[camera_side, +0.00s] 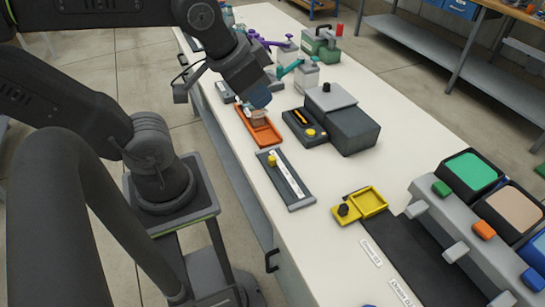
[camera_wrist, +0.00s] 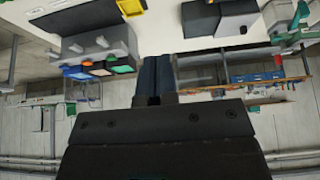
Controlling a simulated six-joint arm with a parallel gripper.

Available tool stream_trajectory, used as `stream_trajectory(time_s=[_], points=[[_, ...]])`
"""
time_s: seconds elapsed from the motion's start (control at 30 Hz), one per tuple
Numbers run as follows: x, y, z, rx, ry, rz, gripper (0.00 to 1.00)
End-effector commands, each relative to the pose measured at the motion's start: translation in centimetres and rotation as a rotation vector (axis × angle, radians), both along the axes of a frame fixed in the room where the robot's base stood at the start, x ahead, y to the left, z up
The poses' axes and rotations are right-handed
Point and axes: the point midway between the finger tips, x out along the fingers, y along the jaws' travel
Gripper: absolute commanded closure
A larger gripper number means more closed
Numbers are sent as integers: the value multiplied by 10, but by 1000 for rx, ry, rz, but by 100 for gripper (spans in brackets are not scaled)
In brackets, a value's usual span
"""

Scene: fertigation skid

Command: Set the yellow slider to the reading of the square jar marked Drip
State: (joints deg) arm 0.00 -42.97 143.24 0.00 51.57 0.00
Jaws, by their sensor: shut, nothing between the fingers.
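The yellow slider (camera_side: 272,159) sits near the far end of a dark plate with a white scale strip (camera_side: 290,180); the scale marks are too small to read. My gripper (camera_side: 259,100) is over the orange tray (camera_side: 266,136), beyond the slider and apart from it. In the wrist view my gripper (camera_wrist: 156,60) has its dark fingers together, with nothing between them. Pale jars with a teal lever (camera_side: 307,78) and a purple lever (camera_side: 286,48) stand farther back. No Drip label can be read, so I cannot tell which jar is marked.
A grey boxy device (camera_side: 352,130) and a dark panel with yellow controls (camera_side: 303,127) stand right of the orange tray. A yellow tray (camera_side: 373,201) and a grey bank with coloured screens (camera_side: 470,171) are nearer right. Bare white table lies around the slider plate.

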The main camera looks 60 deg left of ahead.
Motion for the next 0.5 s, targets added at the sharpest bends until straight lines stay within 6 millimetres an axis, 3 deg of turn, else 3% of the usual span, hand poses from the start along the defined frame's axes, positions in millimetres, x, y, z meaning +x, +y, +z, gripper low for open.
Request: stream_trajectory(time_s=[0.27, 0.5], points=[[14, 7, -4, 16, 72, 8, 77], [62, 34, -29, 49, 316, 21, 54]])
